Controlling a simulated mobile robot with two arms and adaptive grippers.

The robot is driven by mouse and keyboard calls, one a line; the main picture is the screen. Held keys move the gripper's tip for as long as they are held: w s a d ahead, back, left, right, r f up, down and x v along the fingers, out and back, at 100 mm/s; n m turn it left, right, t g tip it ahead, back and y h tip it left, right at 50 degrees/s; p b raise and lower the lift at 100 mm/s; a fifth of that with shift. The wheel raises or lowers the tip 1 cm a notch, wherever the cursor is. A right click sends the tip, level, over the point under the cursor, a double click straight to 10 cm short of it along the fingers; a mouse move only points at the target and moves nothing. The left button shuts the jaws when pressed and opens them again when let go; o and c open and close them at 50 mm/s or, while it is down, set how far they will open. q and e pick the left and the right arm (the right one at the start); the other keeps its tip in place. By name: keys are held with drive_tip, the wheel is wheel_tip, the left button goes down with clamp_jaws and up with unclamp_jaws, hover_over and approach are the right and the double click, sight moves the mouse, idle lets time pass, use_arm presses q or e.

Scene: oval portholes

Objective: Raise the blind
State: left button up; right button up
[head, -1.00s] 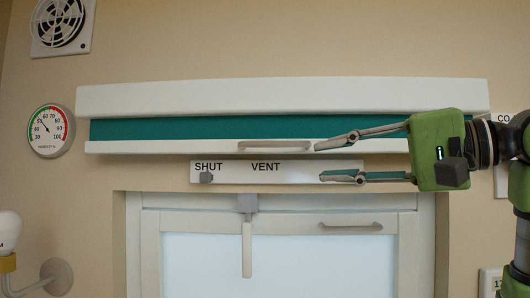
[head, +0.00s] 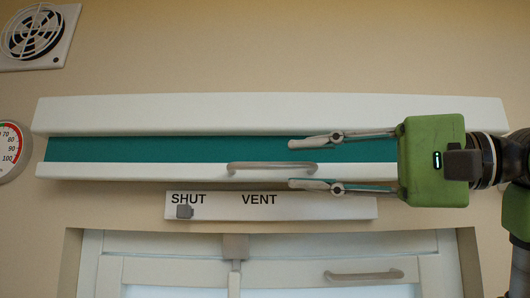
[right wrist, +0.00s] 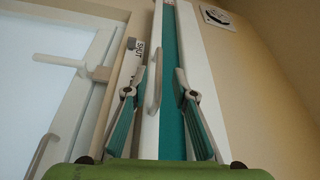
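The blind shows as a strip of teal fabric (head: 180,150) under a white top box (head: 240,113). Its white bottom bar (head: 130,171) carries a beige bar handle (head: 255,167). My right gripper (head: 291,165) is open, with one finger above the handle's right part and the other below it in the head view. In the right wrist view, the handle (right wrist: 153,90) stands between the spread fingers of the gripper (right wrist: 159,70). I cannot tell whether either finger touches it. My left gripper is not in view.
Just below the blind is a plate (head: 320,207) marked SHUT and VENT, with a grey slider (head: 184,212) under SHUT. Lower down is a window frame (head: 170,271) with its own handle (head: 364,276). A fan vent (head: 36,34) and a dial (head: 8,150) are at the left.

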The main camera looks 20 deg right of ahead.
sight(271, 165)
drive_tip(key=x, duration=0.2)
drive_tip(key=p+x, duration=0.1)
drive_tip(key=x, duration=0.1)
drive_tip(key=shift+w, duration=0.35)
drive_tip(key=shift+p+x, duration=0.5)
drive_tip(key=shift+x, duration=0.3)
drive_tip(key=shift+a, duration=0.35)
drive_tip(key=shift+w, duration=0.25)
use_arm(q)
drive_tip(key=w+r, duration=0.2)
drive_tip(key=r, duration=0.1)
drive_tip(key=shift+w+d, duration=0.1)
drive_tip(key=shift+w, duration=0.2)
use_arm(e)
clamp_jaws()
